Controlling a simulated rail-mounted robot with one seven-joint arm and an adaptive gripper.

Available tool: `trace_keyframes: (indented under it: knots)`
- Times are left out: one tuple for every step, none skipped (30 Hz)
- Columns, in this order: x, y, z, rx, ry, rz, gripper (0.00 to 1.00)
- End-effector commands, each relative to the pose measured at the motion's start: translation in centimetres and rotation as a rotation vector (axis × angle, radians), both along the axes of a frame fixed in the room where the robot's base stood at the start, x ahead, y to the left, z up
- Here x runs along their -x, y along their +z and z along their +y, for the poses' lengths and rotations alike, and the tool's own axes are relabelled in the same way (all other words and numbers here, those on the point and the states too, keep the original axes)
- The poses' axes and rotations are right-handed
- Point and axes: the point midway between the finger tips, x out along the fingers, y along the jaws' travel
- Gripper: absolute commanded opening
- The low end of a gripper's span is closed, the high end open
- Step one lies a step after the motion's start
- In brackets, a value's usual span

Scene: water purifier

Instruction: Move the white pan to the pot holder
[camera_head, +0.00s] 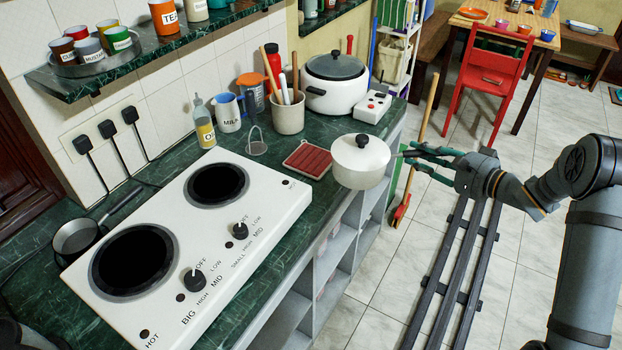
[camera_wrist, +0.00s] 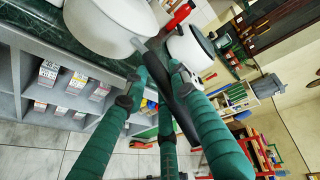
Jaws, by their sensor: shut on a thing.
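The white pan (camera_head: 358,172) has a white lid with a dark knob and is at the counter's right edge. In the wrist view the pan (camera_wrist: 105,25) fills the upper left. My gripper (camera_head: 412,156) comes from the right with its green fingers shut on the pan's dark handle (camera_wrist: 178,100). The fingers (camera_wrist: 158,78) also show in the wrist view. The pot holder (camera_head: 307,160) is a red square just left of the pan. It looks empty. I cannot tell whether the pan touches the counter or hangs slightly above it.
A white two-burner stove (camera_head: 190,225) lies left of the pot holder. A utensil crock (camera_head: 288,113), a rice cooker (camera_head: 334,85) and a small white box with a red button (camera_head: 373,106) stand behind. Open shelves (camera_head: 330,255) lie below the counter edge.

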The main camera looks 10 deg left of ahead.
Motion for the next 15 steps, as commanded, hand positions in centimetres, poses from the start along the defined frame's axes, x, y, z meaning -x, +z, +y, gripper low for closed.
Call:
trace_keyframes:
  knots:
    - [-1.6,-0.2,0.9,-0.001,-0.012,-0.016,0.0]
    - [-2.3,0.2,1.3,-0.002,-0.021,-0.015,0.0]
    - [-3.2,0.7,1.8,-0.001,-0.034,-0.013,0.0]
    - [-3.8,1.2,2.1,-0.001,-0.043,-0.014,0.0]
    - [-4.3,1.6,2.4,-0.001,-0.05,-0.012,0.0]
    - [-4.9,2.1,2.8,-0.002,-0.061,-0.011,0.0]
    - [-5.2,2.5,3.0,-0.001,-0.068,-0.009,0.0]
    - [-5.5,2.9,3.2,-0.002,-0.073,-0.009,0.0]
    - [-5.8,3.2,3.4,-0.002,-0.08,-0.006,0.0]
    - [-6.1,3.5,3.5,-0.001,-0.084,-0.005,0.0]
    - [-6.2,3.7,3.7,-0.003,-0.087,-0.004,0.0]
    - [-6.4,3.8,4.0,-0.002,-0.089,-0.002,0.0]
    - [-6.5,3.8,4.3,-0.002,-0.091,-0.001,0.0]
    - [-6.7,3.6,4.6,-0.003,-0.091,0.0,0.0]
    - [-6.9,3.4,5.1,-0.003,-0.091,0.0,0.0]
